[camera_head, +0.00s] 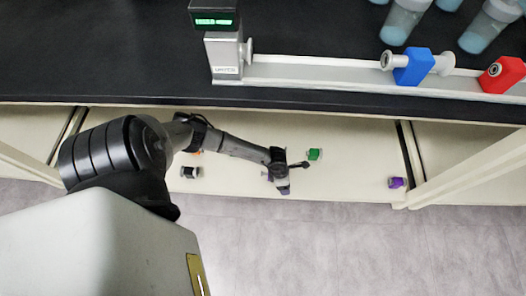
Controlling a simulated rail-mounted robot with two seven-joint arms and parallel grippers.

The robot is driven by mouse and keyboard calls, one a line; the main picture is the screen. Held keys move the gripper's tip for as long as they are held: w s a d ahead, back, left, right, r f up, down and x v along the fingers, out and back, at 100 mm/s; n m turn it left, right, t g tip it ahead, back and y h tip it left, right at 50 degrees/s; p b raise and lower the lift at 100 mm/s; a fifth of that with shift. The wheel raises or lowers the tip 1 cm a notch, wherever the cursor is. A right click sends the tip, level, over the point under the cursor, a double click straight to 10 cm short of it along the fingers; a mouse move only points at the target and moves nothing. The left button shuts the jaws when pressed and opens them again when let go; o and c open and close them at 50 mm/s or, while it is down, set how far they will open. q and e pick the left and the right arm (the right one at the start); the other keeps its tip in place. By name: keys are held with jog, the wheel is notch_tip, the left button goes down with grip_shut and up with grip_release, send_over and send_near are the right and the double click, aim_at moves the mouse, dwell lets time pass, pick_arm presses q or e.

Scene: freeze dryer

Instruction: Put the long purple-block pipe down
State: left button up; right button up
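My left arm comes in from the left and reaches down to the pale lower shelf. My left gripper (283,184) is small in view and is at or just above the shelf's front edge. A purple piece (266,173) shows right beside the gripper, mostly hidden by it. I cannot tell whether the fingers are shut on it or whether it touches the shelf. Another purple-block pipe (396,183) lies on the shelf at the right, apart from the gripper. I cannot tell from size which purple one is the long one. My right gripper is out of view.
A green-block piece (314,154) lies just right of the gripper. A black-block piece (190,172) lies to its left. The black bench top (120,50) overhangs behind, with a blue-block pipe (414,67) and a red block (502,75). Shelf between green and right purple is clear.

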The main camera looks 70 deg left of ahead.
pick_arm(q)
jog(key=w+d+r+n+t+h, duration=0.3)
jog(key=d+r+n+t, duration=0.15)
jog(key=d+r, duration=0.3)
jog(key=w+d+r+n+t+h, duration=0.25)
jog(key=d+r+n+t, duration=0.2)
jog(key=d+r, duration=0.35)
notch_tip(320, 180, up, 6)
jog(key=a+n+t+y, duration=0.2)
jog(key=n+t+y, duration=0.3)
jog(key=n, duration=0.5)
jog(key=s+a+r+n+g+y, duration=0.1)
jog(key=s+a+n+g+y, duration=0.5)
jog(key=n, duration=0.7)
jog(key=s+d+n+g+h, duration=0.2)
jog(key=s+n+g, duration=0.3)
jog(key=s, duration=0.8)
jog(key=shift+s+d+r+g, duration=0.15)
jog(key=shift+s+d+g, duration=0.15)
jog(key=shift+g, duration=0.3)
